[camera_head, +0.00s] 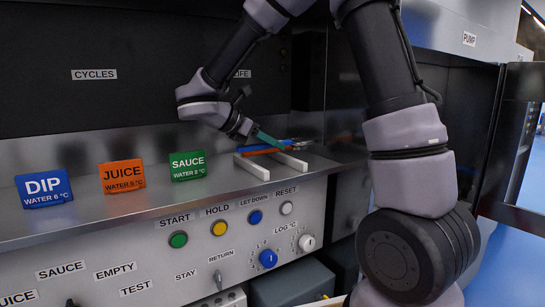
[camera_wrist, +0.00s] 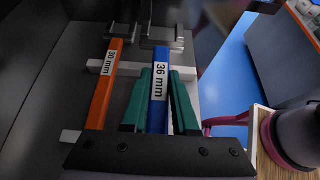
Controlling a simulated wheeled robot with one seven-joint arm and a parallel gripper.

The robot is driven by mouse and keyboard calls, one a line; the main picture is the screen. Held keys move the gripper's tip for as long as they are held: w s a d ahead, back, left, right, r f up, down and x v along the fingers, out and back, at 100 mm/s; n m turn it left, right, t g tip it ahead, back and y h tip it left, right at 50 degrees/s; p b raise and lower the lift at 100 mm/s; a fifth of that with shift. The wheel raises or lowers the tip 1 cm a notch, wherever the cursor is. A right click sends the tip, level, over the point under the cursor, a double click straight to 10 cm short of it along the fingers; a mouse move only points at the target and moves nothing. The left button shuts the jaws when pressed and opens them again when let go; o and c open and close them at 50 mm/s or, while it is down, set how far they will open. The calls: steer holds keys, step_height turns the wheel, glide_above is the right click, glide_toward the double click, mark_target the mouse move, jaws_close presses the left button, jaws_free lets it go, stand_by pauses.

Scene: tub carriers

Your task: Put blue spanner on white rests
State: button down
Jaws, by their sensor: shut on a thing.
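The blue spanner (camera_wrist: 161,58), labelled 36 mm, lies between the green fingers of my gripper (camera_wrist: 161,80) in the wrist view. The gripper is shut on its handle. The white rests are two bars on the steel ledge, a front left one (camera_head: 252,168) and a right one (camera_head: 290,160) in the head view. The blue spanner crosses above the far rest (camera_wrist: 102,67) in the wrist view; I cannot tell whether it touches. In the head view, my gripper (camera_head: 267,139) reaches down over the rests and partly hides the spanner.
An orange spanner (camera_wrist: 107,75), labelled 30 mm, lies across the rests, left of the blue one. The blue DIP (camera_head: 44,188), orange JUICE (camera_head: 121,175) and green SAUCE (camera_head: 188,166) signs stand along the ledge. Buttons and knobs cover the panel below. A dark wall stands behind.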

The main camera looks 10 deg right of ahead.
mark_target(273, 169)
steer(key=shift+f, duration=1.8)
steer(key=shift+f, duration=0.2)
steer(key=c, duration=0.7)
jaws_free()
steer(key=shift+r, duration=0.1)
